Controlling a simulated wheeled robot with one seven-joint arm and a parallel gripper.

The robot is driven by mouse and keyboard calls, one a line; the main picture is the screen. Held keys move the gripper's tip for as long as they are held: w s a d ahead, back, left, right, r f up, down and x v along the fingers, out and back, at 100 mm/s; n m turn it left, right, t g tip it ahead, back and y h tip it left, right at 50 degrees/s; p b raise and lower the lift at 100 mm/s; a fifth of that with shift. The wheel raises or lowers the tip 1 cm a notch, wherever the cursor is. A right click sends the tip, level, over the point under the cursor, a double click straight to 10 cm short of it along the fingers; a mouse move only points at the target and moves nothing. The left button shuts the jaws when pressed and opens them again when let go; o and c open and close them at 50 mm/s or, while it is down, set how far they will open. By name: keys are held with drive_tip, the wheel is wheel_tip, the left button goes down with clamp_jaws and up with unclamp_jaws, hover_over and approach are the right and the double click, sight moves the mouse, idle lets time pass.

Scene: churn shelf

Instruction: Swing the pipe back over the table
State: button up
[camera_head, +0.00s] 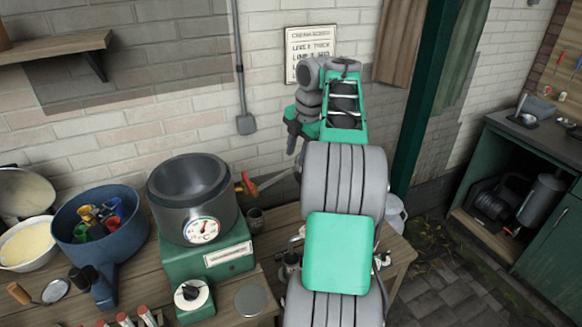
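A grey pipe-like piece (275,181) shows to the right of the dark pot (190,190), near a red and yellow fitting (246,184). It slants up to the right, and its far end runs behind my arm. I cannot tell for sure that it is the task's pipe. The wooden table (265,215) lies below it. My gripper (291,146) points down in front of the brick wall, above the right end of this piece. It appears apart from it. The fingers are small and dark, so whether they are open or shut is unclear.
The pot stands on a green scale-like base (207,258) with a dial. A blue pot (100,225) with coloured cups and a white bowl (28,244) stand left. A green post (424,95) and a workbench (535,140) are right. My arm hides the table's middle right.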

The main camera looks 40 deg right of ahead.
sight(294, 170)
drive_tip(key=b+x, duration=0.1)
drive_tip(key=x, duration=0.4)
drive_tip(key=shift+r, duration=0.1)
drive_tip(key=shift+c, duration=0.3)
clamp_jaws()
idle(0.9)
